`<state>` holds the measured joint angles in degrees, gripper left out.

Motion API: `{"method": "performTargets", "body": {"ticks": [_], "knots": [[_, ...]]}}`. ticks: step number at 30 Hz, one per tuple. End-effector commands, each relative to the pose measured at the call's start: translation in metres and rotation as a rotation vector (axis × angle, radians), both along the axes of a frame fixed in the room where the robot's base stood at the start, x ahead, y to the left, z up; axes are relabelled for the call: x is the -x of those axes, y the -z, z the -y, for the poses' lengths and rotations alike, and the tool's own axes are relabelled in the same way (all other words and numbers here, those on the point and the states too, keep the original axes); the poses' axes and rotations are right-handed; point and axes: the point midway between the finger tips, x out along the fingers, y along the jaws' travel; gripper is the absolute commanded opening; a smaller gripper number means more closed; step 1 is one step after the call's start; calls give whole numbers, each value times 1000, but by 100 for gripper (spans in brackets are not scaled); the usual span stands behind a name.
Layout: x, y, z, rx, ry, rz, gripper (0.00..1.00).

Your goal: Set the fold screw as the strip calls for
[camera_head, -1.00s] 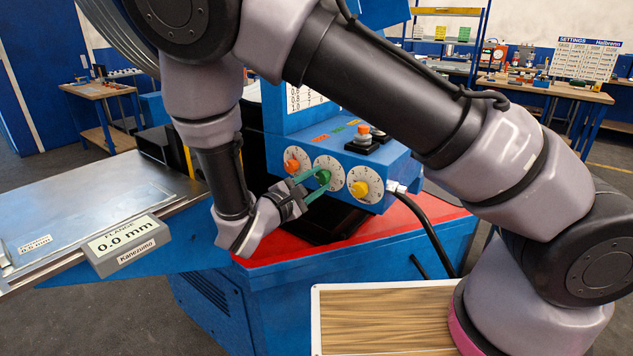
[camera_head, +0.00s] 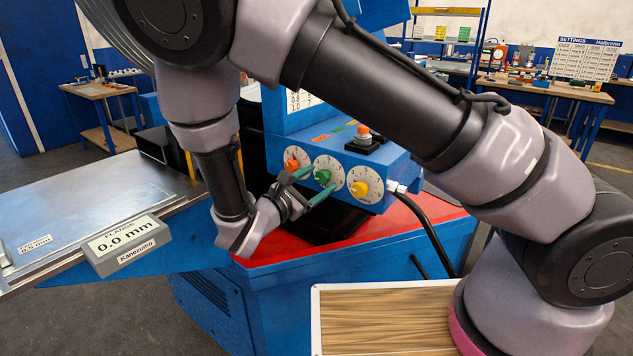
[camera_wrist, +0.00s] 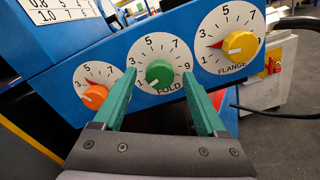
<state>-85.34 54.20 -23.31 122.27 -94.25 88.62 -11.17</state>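The fold screw is a green knob (camera_head: 323,177) in the middle of three dials on the blue machine head. A metal strip (camera_head: 100,212) lies on the left table with a small label (camera_head: 35,244), probably 0.5 mm.
An orange knob (camera_wrist: 95,96) is left of the fold knob, and a yellow FLANGE knob (camera_wrist: 241,45) is right. A settings chart (camera_wrist: 60,10) is partly cut off above. A display (camera_head: 125,242) reads FLANGE 0.0 mm. A black cable (camera_head: 428,225) hangs at the right.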

Motion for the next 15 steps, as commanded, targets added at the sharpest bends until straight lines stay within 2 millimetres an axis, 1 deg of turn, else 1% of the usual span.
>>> {"method": "performTargets", "body": {"ticks": [8,11,15], "knots": [[3,0,-3,-1,-1,1,74],[11,0,-10,-2,-4,1,74],[33,0,-28,-3,-6,1,74]]}}
